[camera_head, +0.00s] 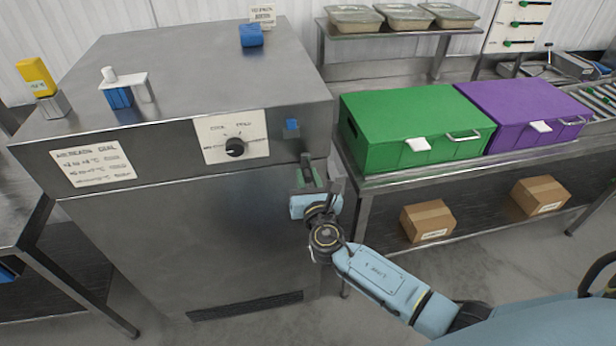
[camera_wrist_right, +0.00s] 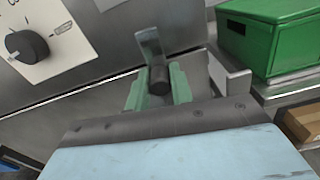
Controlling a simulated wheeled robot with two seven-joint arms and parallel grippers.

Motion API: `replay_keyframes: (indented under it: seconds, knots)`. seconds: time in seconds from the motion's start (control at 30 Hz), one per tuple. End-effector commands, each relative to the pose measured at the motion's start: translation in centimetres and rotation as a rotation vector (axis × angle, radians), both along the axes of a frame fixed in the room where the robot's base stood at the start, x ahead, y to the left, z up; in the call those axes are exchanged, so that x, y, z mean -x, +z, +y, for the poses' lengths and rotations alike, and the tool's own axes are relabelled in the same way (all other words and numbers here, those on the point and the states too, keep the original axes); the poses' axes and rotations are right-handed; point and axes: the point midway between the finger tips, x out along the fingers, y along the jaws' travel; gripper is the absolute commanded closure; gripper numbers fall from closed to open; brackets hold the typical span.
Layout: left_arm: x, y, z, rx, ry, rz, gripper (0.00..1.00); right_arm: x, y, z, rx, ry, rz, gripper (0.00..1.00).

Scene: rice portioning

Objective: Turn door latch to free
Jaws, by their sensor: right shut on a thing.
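The steel cabinet (camera_head: 190,220) stands at the left, with its door latch (camera_head: 306,163) at the upper right of its front. In the right wrist view the latch (camera_wrist_right: 149,45) shows as a grey metal lever with a dark round pivot. My right gripper (camera_head: 307,180) is at the latch. Its green fingers lie on either side of the dark part in the wrist view (camera_wrist_right: 158,85), and it is shut on the latch. In the head view the gripper and wrist hide part of the latch. My left gripper is not in view.
A dial (camera_head: 235,147) sits on the cabinet front left of the latch. A green box (camera_head: 410,120) and a purple box (camera_head: 520,112) stand on the steel bench at the right. Cardboard boxes (camera_head: 427,221) lie on the lower shelf. A bracket (camera_wrist_right: 230,75) sits close right of the gripper.

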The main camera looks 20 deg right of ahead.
Motion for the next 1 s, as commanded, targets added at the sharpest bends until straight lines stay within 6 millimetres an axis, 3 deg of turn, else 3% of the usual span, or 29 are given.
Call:
replay_keyframes:
  seconds: [0.03, 0.73, 0.77, 0.9, 1.0]
  knots:
    - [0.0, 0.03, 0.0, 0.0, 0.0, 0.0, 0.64, -0.16, 0.45, 0.81, -0.009, 0.017, -0.008, 1.0]
    - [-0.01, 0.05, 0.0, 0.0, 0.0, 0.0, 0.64, -0.12, 0.4, 0.79, -0.009, 0.018, -0.007, 1.0]
    - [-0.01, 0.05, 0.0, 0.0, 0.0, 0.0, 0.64, -0.12, 0.4, 0.79, -0.009, 0.018, -0.007, 0.76]
    - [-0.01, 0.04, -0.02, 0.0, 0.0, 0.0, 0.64, -0.1, 0.31, 0.64, -0.006, 0.014, -0.005, 0.58]
    - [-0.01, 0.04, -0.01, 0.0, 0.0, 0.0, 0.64, -0.03, 0.22, 0.4, -0.003, 0.01, -0.004, 0.57]
